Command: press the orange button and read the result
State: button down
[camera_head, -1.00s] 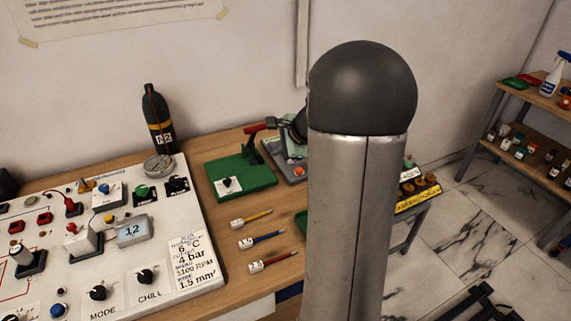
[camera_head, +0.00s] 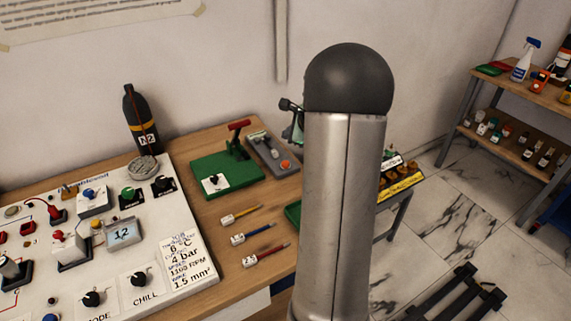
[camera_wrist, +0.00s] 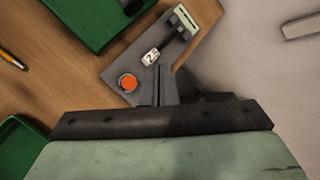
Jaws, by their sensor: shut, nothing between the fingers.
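The orange button (camera_head: 285,164) is on the near end of a grey device (camera_head: 262,147) on the wooden bench, left of my arm. In the wrist view the orange button (camera_wrist: 128,82) lies just left of my gripper's fingertips (camera_wrist: 157,80). My gripper is shut and empty, over the near part of the grey device. Whether it touches the device I cannot tell. A small white tag reading about 2.5 (camera_wrist: 151,57) and a pale slotted piece (camera_wrist: 186,20) are farther along the device. My arm hides much of the gripper in the head view.
A green base with a red lever (camera_head: 238,126) stands left of the grey device. Several tagged coloured pins (camera_head: 265,255) lie in front. A white control panel (camera_head: 200,297) with a display fills the left. A black N2 bottle (camera_head: 141,118) stands behind.

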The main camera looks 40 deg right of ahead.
aim_at(288, 165)
notch_tip(288, 165, down, 8)
jog(key=b, duration=0.6)
dwell(1.7)
jog(key=shift+f+b, duration=0.4)
jog(key=shift+b, duration=0.15)
jog(key=shift+f+b, duration=0.55)
dwell(0.5)
jog(key=shift+r, duration=0.15)
jog(key=shift+r+p, duration=0.65)
jog(key=shift+r, duration=0.15)
jog(key=shift+r+p, duration=1.95)
jog(key=shift+r, duration=0.6)
